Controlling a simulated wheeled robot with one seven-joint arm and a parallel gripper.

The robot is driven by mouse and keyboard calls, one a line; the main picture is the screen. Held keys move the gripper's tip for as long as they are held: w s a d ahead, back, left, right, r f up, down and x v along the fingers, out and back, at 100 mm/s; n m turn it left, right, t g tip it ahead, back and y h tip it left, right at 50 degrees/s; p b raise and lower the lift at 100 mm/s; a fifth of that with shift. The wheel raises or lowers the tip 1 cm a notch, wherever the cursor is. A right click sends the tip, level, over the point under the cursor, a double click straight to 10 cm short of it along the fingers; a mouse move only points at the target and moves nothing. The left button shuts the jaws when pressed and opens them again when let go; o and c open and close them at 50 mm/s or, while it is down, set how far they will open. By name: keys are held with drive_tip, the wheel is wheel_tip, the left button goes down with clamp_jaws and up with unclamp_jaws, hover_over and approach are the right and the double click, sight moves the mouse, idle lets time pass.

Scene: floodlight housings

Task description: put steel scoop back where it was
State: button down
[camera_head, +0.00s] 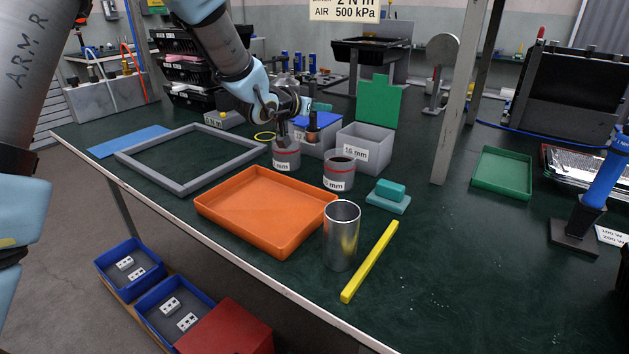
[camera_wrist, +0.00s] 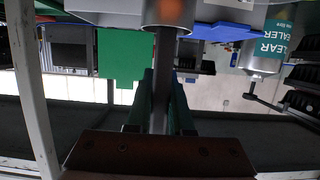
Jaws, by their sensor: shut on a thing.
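My gripper (camera_head: 283,124) is over the left grey pot (camera_head: 286,158), which has a red band and a partly hidden "mm" label. In the wrist view my gripper (camera_wrist: 160,105) is shut on a slim grey upright handle, which I take to be the steel scoop (camera_wrist: 160,95). A round metal end shows at the top of that view, around or behind the handle. In the head view the scoop's lower part is hidden by the pot and gripper, so I cannot tell how deep it sits. A second grey pot (camera_head: 339,172) with dark contents stands to the right.
A grey bin (camera_head: 366,150) marked 16 mm and a blue-topped box (camera_head: 318,137) stand close behind. A grey frame (camera_head: 180,186) lies left. The right front table is clear.

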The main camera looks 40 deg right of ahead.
drive_tip(key=f, duration=0.5)
drive_tip(key=f+p, duration=0.1)
drive_tip(key=f, duration=0.4)
drive_tip(key=shift+w+a, duration=0.1)
drive_tip(key=shift+w, duration=0.1)
drive_tip(key=shift+f, duration=0.15)
drive_tip(key=c, duration=0.8)
unclamp_jaws()
drive_tip(key=shift+r, duration=0.2)
drive_tip(key=b+v, duration=0.1)
drive_tip(key=v, duration=1.1)
drive_tip(key=shift+b, duration=0.35)
